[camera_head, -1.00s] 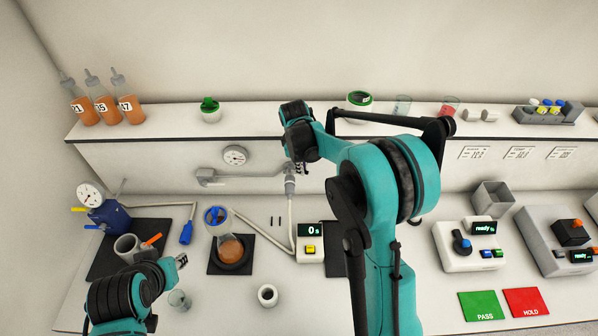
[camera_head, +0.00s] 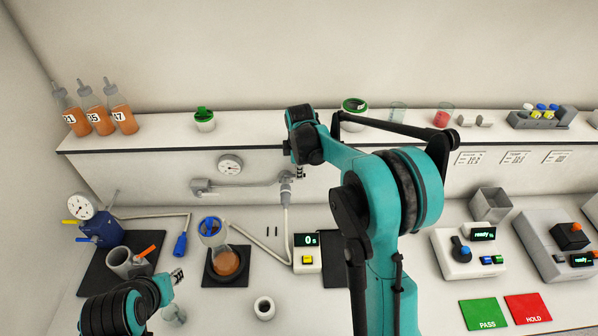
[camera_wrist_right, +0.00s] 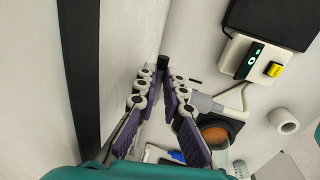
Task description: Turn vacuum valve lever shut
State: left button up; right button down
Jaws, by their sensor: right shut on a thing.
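My right gripper (camera_head: 300,172) is at the wall vacuum line, by the grey valve fitting (camera_head: 286,183) where the hose joins the pipe. In the right wrist view its fingers (camera_wrist_right: 160,76) are close together at the tips around a small black piece (camera_wrist_right: 163,61), which looks like the valve lever. The lever itself is mostly hidden by the gripper and arm in the head view, so its angle cannot be read. My left gripper (camera_head: 178,276) is low at the left, beside the filter flask (camera_head: 226,262), apart from the valve; its jaws are too small to judge.
A white hose (camera_head: 262,252) runs from the fitting towards the flask. A timer (camera_head: 307,253) reading 0 stands below the valve. A blue pump (camera_head: 97,229) stands at the left, and a shelf with bottles is above.

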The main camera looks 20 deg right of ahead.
jog(key=c, duration=1.6)
grip_release()
